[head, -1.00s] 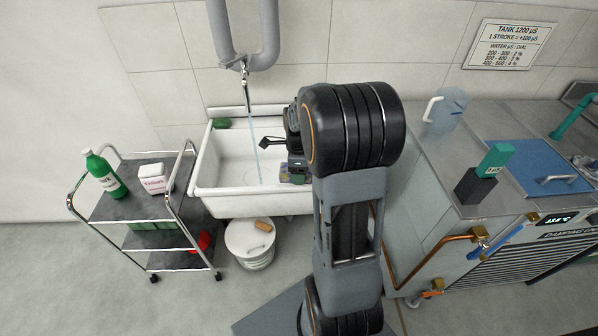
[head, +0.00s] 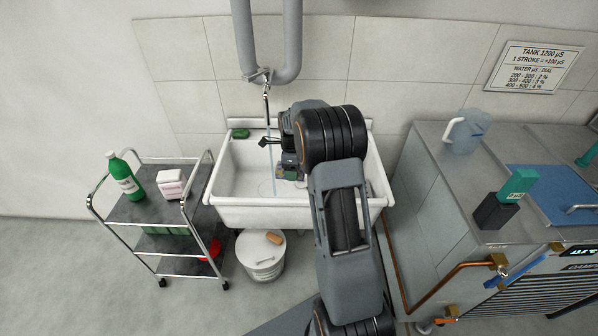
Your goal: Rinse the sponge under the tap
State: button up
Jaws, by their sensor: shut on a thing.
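The white sink (head: 225,190) stands against the tiled wall. Above it the tap (head: 266,85) is running, and a thin blue stream of water (head: 272,165) falls into the basin. My gripper (head: 287,168) points down inside the sink, just right of the stream. It is shut on a small, dull, multicoloured block, which seems to be the sponge (head: 290,174). The arm partly hides it, and I cannot tell whether water touches it.
A green item (head: 240,133) lies on the sink's back left corner. A white lidded bucket (head: 262,262) with a tan block (head: 274,238) on it stands below. A trolley (head: 150,208) is at left, a steel machine (head: 450,190) at right.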

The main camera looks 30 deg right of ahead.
aim_at(298, 181)
jog(key=shift+w+a+f+p, duration=0.1)
jog(key=shift+w+f+p, duration=0.15)
jog(key=shift+w, duration=0.95)
jog(key=shift+w+a+f+p, duration=0.15)
jog(key=shift+w+f, duration=0.2)
jog(key=shift+w, duration=0.8)
jog(key=shift+d, duration=0.1)
dwell(0.9)
jog(key=shift+s+d+b, duration=0.2)
jog(key=shift+s+b, duration=0.55)
jog(key=shift+s, duration=3.3)
